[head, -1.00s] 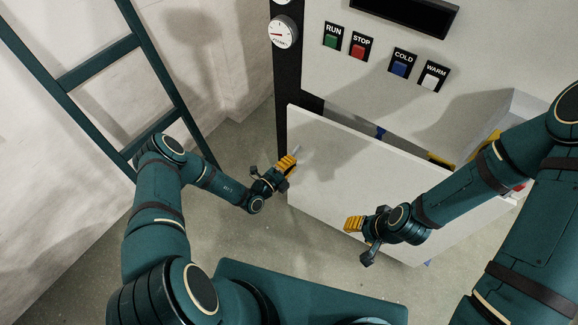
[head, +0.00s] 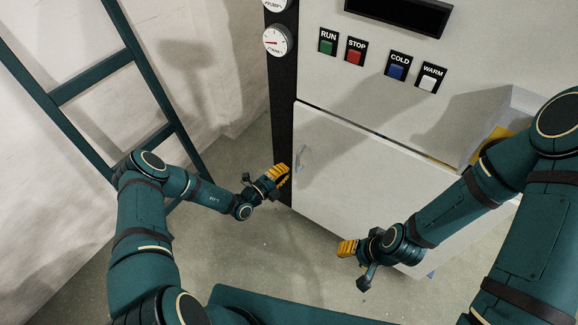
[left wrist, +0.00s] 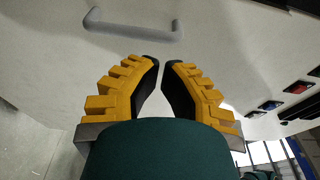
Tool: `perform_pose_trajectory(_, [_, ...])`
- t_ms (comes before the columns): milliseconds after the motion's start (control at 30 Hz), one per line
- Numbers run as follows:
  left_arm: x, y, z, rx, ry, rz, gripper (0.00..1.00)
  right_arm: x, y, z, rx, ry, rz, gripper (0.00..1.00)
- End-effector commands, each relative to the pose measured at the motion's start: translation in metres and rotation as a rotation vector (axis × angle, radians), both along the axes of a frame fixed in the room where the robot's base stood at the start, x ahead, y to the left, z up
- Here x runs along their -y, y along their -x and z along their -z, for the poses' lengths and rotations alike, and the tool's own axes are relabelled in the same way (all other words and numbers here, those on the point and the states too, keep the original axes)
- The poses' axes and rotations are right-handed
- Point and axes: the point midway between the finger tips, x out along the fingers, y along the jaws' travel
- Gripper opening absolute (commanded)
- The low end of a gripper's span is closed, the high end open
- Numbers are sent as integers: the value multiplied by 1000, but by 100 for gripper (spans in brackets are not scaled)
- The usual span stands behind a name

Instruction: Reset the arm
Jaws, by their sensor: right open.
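My left arm comes in from the left in the head view. Its gripper (head: 284,174), with yellow fingers, is beside the left edge of the white door (head: 375,185), just below the grey handle (head: 301,157). In the left wrist view the two fingers (left wrist: 161,64) point at the pale door panel, tips close together with a narrow gap and nothing between them. The handle (left wrist: 133,30) is ahead of them and not held. My right gripper (head: 352,262) is open and empty in front of the lower part of the door.
The machine front carries a gauge (head: 276,40) and the RUN (head: 327,45), STOP (head: 355,52), COLD (head: 397,67) and WARM (head: 430,78) buttons. A teal ladder (head: 92,78) stands at left. Floor (head: 255,235) is clear between the arms.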

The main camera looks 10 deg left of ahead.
Motion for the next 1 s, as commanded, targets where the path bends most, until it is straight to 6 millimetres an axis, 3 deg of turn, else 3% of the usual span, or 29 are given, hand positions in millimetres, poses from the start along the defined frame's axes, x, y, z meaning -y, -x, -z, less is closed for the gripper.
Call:
perform_pose_trajectory(100, [-16,24,-1,-2,2,-4,0,0,-2,-5,4,0,3,47])
perform_pose_trajectory(333, [-37,59,-1,-1,1,-3,0,1,-3,-9,7,2,6,47])
perform_pose_trajectory(500, [-44,71,0,0,0,-1,0,1,-4,-9,8,2,6,47])
perform_pose_trajectory(767, [-46,74,0,-1,1,-1,0,1,-4,-9,9,2,7,47])
perform_pose_trajectory(867, [-39,76,-2,5,-19,30,0,1,-4,-9,9,2,7,47])
perform_pose_trajectory(1000, [4,96,-10,49,-165,243,0,1,-4,-9,9,2,7,47])
